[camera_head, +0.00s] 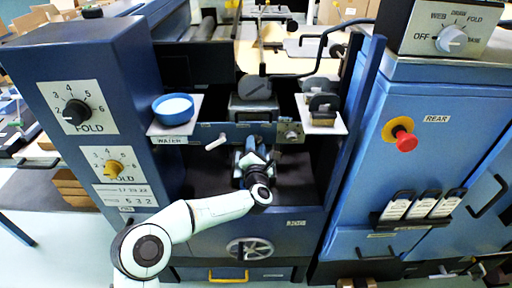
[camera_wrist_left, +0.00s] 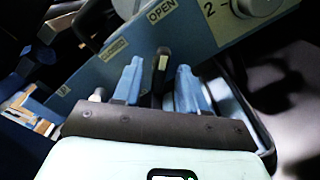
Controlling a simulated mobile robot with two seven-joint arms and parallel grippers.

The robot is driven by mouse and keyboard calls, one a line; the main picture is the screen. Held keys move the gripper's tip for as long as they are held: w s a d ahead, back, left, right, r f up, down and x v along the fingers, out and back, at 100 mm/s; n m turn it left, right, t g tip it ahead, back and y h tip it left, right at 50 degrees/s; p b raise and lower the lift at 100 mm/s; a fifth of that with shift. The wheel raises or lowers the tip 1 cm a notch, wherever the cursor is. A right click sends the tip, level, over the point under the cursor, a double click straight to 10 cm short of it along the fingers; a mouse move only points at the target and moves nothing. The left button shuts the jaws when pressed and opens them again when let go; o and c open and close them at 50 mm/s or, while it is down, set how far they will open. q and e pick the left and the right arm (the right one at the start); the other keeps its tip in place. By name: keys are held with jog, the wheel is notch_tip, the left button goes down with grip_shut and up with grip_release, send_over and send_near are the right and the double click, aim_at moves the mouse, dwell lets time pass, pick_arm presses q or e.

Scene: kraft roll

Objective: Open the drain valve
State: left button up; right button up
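My left gripper (camera_head: 252,152) reaches up to the blue panel (camera_head: 262,131) in the middle of the machine. In the left wrist view its two blue fingers (camera_wrist_left: 160,88) stand apart, with a black upright lever (camera_wrist_left: 160,66) with a pale patch between them. Gaps show on both sides of the lever, and the fingers do not appear closed on it. An OPEN label (camera_wrist_left: 161,10) is on the panel just above. I cannot read a drain label, so I cannot confirm that this lever is the drain valve. My right gripper is out of view.
A white handle (camera_head: 216,142) sticks out left of my gripper, and a small knob (camera_head: 291,133) sits to its right. A blue bowl (camera_head: 173,109) stands on the WATER shelf. A handwheel (camera_head: 249,249) is below. A red button (camera_head: 405,141) is on the right cabinet.

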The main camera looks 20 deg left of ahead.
pick_arm(q)
jog(key=shift+s, duration=0.1)
jog(key=p+v, duration=0.1)
jog(key=v, duration=1.2)
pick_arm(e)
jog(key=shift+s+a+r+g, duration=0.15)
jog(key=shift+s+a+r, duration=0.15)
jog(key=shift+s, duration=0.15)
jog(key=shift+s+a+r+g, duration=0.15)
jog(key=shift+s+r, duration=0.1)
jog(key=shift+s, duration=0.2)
pick_arm(q)
jog(key=shift+s, duration=0.1)
